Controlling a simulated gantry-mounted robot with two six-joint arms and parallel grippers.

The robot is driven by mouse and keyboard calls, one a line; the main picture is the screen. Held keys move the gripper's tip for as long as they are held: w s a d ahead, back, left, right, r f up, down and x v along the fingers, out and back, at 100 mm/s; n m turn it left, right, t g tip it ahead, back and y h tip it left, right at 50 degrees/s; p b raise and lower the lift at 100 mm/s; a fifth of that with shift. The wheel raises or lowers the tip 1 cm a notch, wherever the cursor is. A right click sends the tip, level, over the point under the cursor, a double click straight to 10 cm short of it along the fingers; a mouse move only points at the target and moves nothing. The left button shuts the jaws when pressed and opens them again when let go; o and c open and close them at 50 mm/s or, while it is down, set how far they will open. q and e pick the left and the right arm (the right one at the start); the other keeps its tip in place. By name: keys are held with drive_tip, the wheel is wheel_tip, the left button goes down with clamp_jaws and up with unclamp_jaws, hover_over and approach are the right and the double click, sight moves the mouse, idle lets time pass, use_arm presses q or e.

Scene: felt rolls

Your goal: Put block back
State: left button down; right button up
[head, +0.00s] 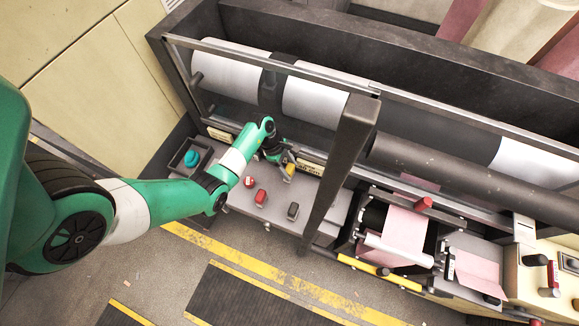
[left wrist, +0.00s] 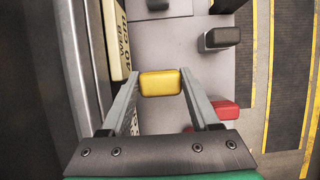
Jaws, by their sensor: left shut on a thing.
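My left gripper (head: 285,162) is shut on a yellow block (head: 290,169), over the back of the grey ledge in front of the rolls. In the left wrist view the yellow block (left wrist: 160,83) sits between the fingertips of the left gripper (left wrist: 160,88). I cannot tell whether the block touches the ledge. A red block (head: 261,197) and a dark grey block (head: 293,210) stand on the ledge, nearer the front. The red block (left wrist: 224,109) and a dark block (left wrist: 222,38) also show in the left wrist view. My right gripper is not in view.
A small dark tray (head: 178,167) with a teal round thing (head: 192,158) is at the ledge's left end. A red knob (head: 249,182) is close to the arm. A labelled plate (head: 311,167) and a dark upright post (head: 342,160) bound the ledge. White rolls (head: 313,101) lie behind.

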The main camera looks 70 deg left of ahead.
use_arm(q)
drive_tip(key=shift+w+f+b, duration=0.1)
drive_tip(key=shift+f+b, duration=2.15)
drive_tip(key=shift+f, duration=0.75)
drive_tip(key=shift+f+b, duration=0.35)
drive_tip(key=shift+f, duration=0.1)
drive_tip(key=shift+c, duration=0.2)
unclamp_jaws()
drive_tip(key=p+v, duration=0.3)
drive_tip(key=v, duration=0.8)
drive_tip(key=shift+s+r+p, duration=0.2)
drive_tip(key=shift+p, duration=0.2)
